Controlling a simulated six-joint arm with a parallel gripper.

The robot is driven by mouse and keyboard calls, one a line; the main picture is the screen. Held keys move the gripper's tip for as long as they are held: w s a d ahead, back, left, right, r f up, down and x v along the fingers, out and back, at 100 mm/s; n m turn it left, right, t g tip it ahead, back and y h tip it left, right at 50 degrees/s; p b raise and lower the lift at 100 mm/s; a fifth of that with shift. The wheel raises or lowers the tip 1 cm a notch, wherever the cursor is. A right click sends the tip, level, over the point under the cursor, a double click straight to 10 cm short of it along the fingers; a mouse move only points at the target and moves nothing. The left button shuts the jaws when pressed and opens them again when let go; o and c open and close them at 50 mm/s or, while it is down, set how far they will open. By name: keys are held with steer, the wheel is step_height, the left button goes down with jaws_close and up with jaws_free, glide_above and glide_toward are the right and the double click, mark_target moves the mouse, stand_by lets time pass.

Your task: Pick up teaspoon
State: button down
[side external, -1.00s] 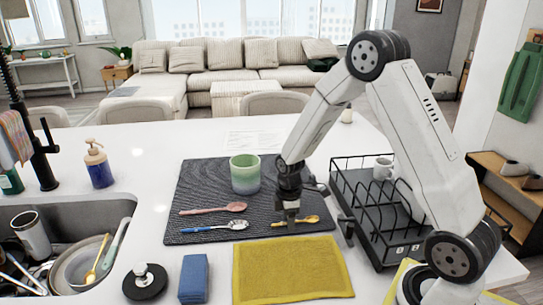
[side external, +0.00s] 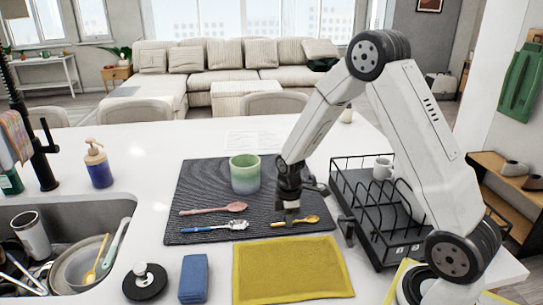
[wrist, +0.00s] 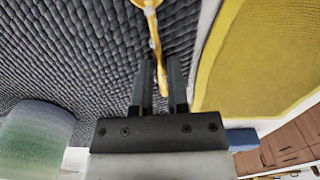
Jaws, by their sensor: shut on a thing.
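A small golden-yellow teaspoon (side external: 309,219) is at the right front part of the dark ribbed mat (side external: 205,170). My gripper (side external: 289,220) is low over the mat at the teaspoon's left end. In the wrist view, my gripper's two fingers (wrist: 161,78) are shut on the yellow teaspoon (wrist: 155,45), whose handle runs between them. Part of the handle is hidden by the fingers. I cannot tell whether the spoon touches the mat.
A green cup (side external: 244,174) stands behind. A yellow cloth (side external: 290,272) lies in front. A black wire dish rack (side external: 375,225) stands close on the right.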

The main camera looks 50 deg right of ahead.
steer(key=shift+r, duration=0.2)
steer(key=shift+r, duration=0.55)
steer(key=s+a+r, duration=0.3)
steer(key=s+r, duration=0.8)
steer(key=s, duration=0.2)
steer(key=shift+s+r, duration=0.25)
steer(key=shift+s, duration=0.05)
steer(key=shift+w, duration=0.1)
